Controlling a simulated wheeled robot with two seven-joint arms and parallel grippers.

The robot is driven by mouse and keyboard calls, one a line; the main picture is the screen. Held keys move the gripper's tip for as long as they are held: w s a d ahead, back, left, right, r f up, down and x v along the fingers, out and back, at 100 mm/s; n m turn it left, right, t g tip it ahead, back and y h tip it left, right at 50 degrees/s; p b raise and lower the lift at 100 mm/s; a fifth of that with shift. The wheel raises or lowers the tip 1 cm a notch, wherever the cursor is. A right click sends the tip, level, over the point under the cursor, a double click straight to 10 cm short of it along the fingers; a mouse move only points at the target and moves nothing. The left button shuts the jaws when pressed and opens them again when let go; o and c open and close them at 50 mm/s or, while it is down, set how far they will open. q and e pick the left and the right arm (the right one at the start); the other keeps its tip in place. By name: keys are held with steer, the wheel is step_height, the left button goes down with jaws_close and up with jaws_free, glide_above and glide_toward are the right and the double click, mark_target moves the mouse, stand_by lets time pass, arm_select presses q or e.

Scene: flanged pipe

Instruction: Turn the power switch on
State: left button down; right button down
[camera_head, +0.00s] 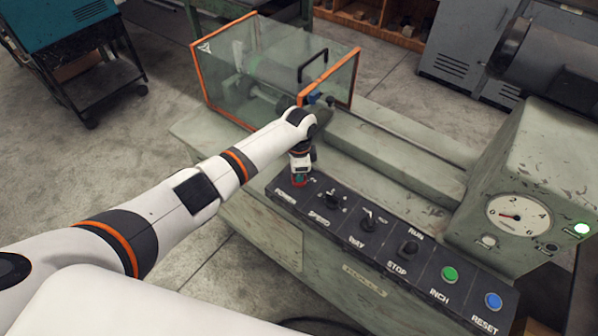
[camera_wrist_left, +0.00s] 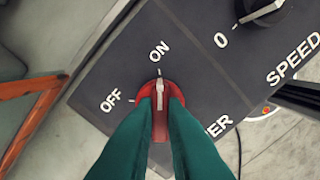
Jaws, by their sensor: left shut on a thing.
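The red power switch (camera_wrist_left: 160,90) sits on the dark control panel (camera_head: 345,228), at its left end above the POWER label. In the left wrist view its light pointer lines up with the ON tick, away from the OFF mark. My left gripper (camera_head: 300,179) comes down on the switch from above. Its two green fingers (camera_wrist_left: 160,112) are shut on the switch's raised grip, one on each side. In the head view the gripper hides most of the switch. My right gripper is not in view.
The SPEED knob (camera_head: 333,200) stands close to the right of the power switch, with the WAY (camera_head: 368,218) and STOP/RUN (camera_head: 408,249) knobs beyond. A clear guard box (camera_head: 240,75) with orange edges stands behind.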

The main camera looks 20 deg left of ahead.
arm_select(q)
steer(key=c, duration=1.5)
jaws_free()
step_height(320, 180, up, 12)
steer(key=shift+r+b, duration=0.1)
steer(key=shift+b, duration=0.85)
